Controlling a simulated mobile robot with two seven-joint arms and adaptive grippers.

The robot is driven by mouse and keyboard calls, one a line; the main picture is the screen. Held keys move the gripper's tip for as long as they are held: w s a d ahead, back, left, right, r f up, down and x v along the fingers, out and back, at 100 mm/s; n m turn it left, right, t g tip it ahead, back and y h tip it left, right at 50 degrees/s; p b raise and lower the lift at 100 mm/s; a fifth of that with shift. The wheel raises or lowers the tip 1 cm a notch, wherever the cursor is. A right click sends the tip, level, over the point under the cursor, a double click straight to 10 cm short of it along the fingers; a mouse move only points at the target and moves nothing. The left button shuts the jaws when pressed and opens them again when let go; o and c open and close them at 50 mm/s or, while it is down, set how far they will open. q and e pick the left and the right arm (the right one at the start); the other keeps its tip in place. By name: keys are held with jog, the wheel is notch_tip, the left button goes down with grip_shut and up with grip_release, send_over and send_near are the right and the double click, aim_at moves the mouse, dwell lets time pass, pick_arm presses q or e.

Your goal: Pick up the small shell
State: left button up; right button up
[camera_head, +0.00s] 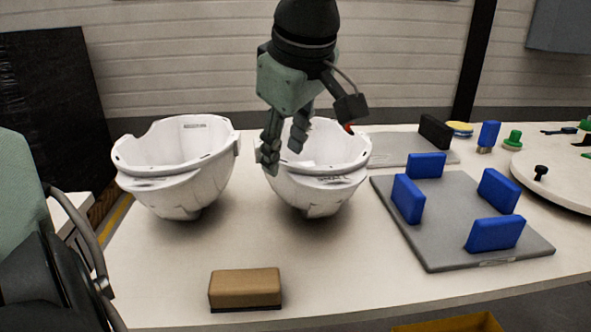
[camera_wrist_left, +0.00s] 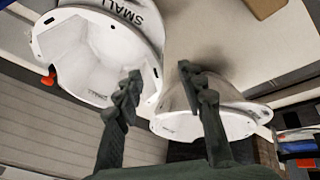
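The small shell (camera_head: 315,188) is a white helmet shell, standing open side up on the table in the head view. Its side reads "SMALL" in the left wrist view (camera_wrist_left: 110,22). A wider white shell (camera_head: 177,180) stands to its left and also shows in the left wrist view (camera_wrist_left: 172,103). My left gripper (camera_head: 282,157) points down at the small shell's left rim. Its fingers are apart with nothing held. One finger overlaps the shell's outer left side, the other its opening; contact cannot be told. My right gripper is not in view.
A brown block (camera_head: 245,289) lies near the front edge of the white table (camera_head: 160,290). A grey plate (camera_head: 440,245) with several blue blocks lies to the right. A round white disc (camera_head: 560,185) is at far right.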

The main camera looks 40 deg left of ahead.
aim_at(280, 193)
pick_arm(q)
jog(key=x, duration=0.8)
jog(key=shift+w+a+f, duration=0.15)
jog(key=shift+w+a, duration=0.05)
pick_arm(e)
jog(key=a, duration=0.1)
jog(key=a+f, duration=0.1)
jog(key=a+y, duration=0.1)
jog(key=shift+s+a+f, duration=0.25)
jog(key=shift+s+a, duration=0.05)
pick_arm(q)
grip_shut()
